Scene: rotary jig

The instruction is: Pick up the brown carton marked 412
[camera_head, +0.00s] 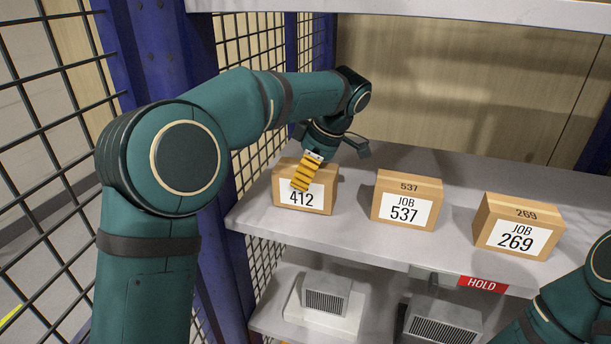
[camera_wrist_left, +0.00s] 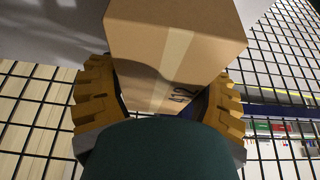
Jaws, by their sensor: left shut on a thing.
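The brown carton marked 412 (camera_head: 320,197) is at the left end of the grey shelf, its white label facing me. My left gripper (camera_head: 308,171) comes down on it from above and behind, with one ribbed yellow finger across the front of the carton, covering part of the label. In the left wrist view the carton (camera_wrist_left: 170,45) sits between both yellow fingers of my left gripper (camera_wrist_left: 160,95), which is shut on it. The carton looks upright and at shelf level; I cannot tell whether its base touches the shelf. My right gripper is out of view.
Carton 537 (camera_head: 408,200) and carton 269 (camera_head: 518,227) stand to the right on the same shelf (camera_head: 370,238), with gaps between. A red HOLD tag (camera_head: 482,284) is on the front edge. Blue posts (camera_head: 232,275) and black mesh (camera_head: 45,120) close the left side.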

